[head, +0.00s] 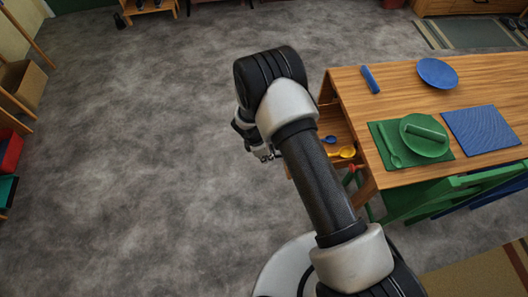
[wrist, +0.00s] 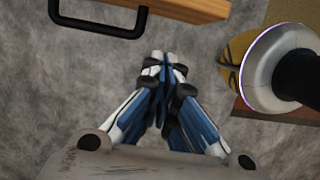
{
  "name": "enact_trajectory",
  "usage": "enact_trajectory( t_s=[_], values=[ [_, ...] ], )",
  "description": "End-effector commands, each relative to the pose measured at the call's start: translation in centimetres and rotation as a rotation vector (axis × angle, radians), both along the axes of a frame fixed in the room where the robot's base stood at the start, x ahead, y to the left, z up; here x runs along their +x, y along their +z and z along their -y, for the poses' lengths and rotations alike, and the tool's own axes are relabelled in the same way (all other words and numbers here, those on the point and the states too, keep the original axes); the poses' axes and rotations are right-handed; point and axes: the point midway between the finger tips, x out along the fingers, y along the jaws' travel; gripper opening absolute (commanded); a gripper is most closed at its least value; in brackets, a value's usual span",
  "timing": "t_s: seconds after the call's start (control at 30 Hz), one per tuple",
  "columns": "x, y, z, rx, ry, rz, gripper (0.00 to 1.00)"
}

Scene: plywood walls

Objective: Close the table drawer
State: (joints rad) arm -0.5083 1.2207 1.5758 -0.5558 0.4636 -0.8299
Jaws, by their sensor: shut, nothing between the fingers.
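The wooden table (head: 460,75) stands at the right in the head view. Its drawer (head: 334,121) is pulled out from the table's left side, with a blue spoon (head: 329,139) and a yellow spoon (head: 345,152) in it. My arm hides part of the drawer. In the wrist view the wooden drawer front (wrist: 195,8) and its black handle (wrist: 98,28) show at the top edge. My gripper (head: 265,156) is just left of the drawer, over the floor. In the wrist view its fingers (wrist: 170,62) are together and empty, apart from the handle.
On the table are a green mat (head: 382,138) with a green plate (head: 422,148), a blue mat (head: 483,130), a blue plate (head: 438,72) and a blue roll (head: 370,79). A green chair (head: 425,202) is at the table's front side.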

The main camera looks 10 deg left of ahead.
Motion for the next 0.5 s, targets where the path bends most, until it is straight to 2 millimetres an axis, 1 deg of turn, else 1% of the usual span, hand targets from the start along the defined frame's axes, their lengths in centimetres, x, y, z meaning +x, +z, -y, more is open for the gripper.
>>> enact_trajectory(
  t_s=[0.03,0.1,0.23,0.33,0.5],
  values=[
    [0.0,-1.3,0.3,-0.001,0.000,-0.002,0.00],
    [0.5,-0.9,1.5,0.000,-0.005,0.001,0.00],
    [1.0,-0.8,3.0,0.001,-0.004,0.002,0.00],
    [1.1,-0.8,3.7,0.001,-0.002,0.001,0.00],
    [1.2,-0.7,4.1,0.001,-0.001,0.001,0.00]
  ],
)
